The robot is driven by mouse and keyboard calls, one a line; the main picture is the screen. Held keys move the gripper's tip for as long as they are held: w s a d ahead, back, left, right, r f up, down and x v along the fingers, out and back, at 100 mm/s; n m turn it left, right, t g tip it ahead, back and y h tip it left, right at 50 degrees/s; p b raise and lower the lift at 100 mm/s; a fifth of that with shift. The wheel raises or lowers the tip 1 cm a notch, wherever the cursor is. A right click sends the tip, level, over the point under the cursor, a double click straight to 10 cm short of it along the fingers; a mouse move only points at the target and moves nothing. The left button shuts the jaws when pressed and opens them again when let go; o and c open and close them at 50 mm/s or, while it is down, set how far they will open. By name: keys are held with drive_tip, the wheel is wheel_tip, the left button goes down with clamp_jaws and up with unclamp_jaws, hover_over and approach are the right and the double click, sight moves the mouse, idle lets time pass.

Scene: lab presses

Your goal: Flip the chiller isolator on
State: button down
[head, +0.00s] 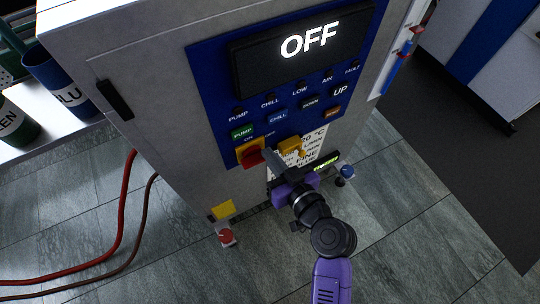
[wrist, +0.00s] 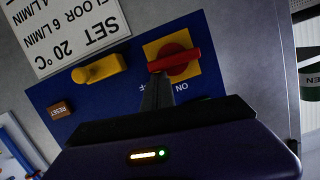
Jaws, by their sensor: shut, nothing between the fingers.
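The chiller isolator is a red rotary handle (head: 253,157) on a yellow plate (head: 242,147), low on the blue panel of a grey cabinet. In the wrist view, which is upside down, the red handle (wrist: 180,60) lies nearly level across its yellow plate (wrist: 184,40), with ON lettering beside it. My gripper (head: 268,155) is shut and empty, its tips at the handle's side. In the wrist view, the fingertips (wrist: 158,78) overlap the handle's left end; I cannot tell whether they touch. The display (head: 308,42) above reads OFF.
A yellow lever (head: 291,146) sticks out close beside the isolator, near a white label sheet (wrist: 75,30). Several buttons, including RESET (wrist: 60,109), are on the panel. Red hoses (head: 125,215) run over the tiled floor at left. Blue and green containers (head: 65,80) stand at far left.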

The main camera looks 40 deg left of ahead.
wheel_tip(320, 180, down, 5)
drive_tip(key=m+g+y+b, duration=0.1)
drive_tip(key=m+b, duration=0.1)
drive_tip(key=m, duration=0.2)
drive_tip(key=m+g+y+b, duration=0.1)
drive_tip(key=m+b, duration=0.2)
drive_tip(key=m, duration=0.1)
drive_tip(key=m+y+b, duration=0.1)
drive_tip(key=m+b, duration=0.2)
drive_tip(key=m, duration=0.2)
drive_tip(key=shift+g, duration=0.4)
drive_tip(key=shift+s+f, duration=0.1)
idle(0.4)
drive_tip(key=s+d+p, duration=0.1)
drive_tip(key=d, duration=0.6)
drive_tip(key=shift+d, duration=0.35)
idle(0.3)
